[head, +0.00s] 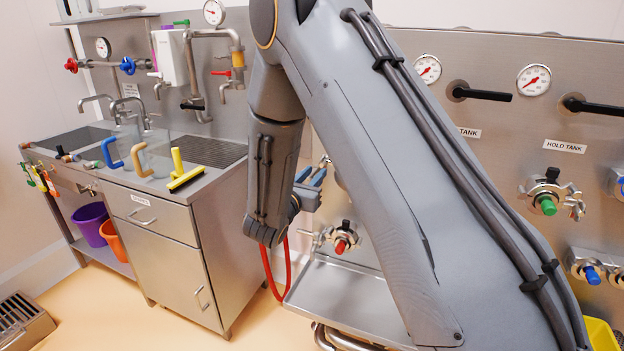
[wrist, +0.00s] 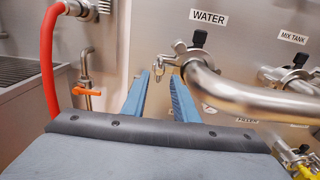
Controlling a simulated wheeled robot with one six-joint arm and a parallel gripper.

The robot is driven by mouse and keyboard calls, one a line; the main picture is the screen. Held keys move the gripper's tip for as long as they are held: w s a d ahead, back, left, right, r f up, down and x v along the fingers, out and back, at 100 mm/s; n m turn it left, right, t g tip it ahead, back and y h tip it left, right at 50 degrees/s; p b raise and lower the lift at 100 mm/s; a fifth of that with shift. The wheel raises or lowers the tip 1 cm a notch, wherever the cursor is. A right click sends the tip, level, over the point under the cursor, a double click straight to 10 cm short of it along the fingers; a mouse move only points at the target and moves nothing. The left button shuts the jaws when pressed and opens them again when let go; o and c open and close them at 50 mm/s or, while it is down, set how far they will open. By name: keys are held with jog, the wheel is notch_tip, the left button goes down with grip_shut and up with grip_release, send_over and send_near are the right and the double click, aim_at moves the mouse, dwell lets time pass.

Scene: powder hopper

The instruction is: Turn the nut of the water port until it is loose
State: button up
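The WATER port, marked by its label (wrist: 208,18), shows in the wrist view with a clamp (wrist: 184,52) around the joint of a bent steel pipe (wrist: 240,97). A black piece (wrist: 199,38) sits on top of the clamp. A small silver wing-shaped nut (wrist: 166,61) sticks out at its left side. My gripper (wrist: 159,75) is open, its two blue fingers apart and pointing toward the nut. The tips appear just short of it, with nothing seen between them. In the head view my arm hides the water port; the blue fingers (head: 312,178) show partly beside it.
A red hose (wrist: 47,70) hangs left of my gripper. An orange-handled valve (wrist: 87,92) is behind it. The MIX TANK clamp (wrist: 290,73) is at the right. In the head view, a sink counter (head: 170,190) stands left and a steel tray (head: 340,290) lies below.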

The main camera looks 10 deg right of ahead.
aim_at(321, 165)
jog(key=b+x, duration=0.1)
jog(key=x, duration=0.4)
jog(key=shift+w+d+b, duration=0.2)
jog(key=shift+w+b, duration=0.2)
jog(key=shift+w, duration=0.1)
jog(key=shift+d+r, duration=0.15)
jog(key=shift+c, duration=0.2)
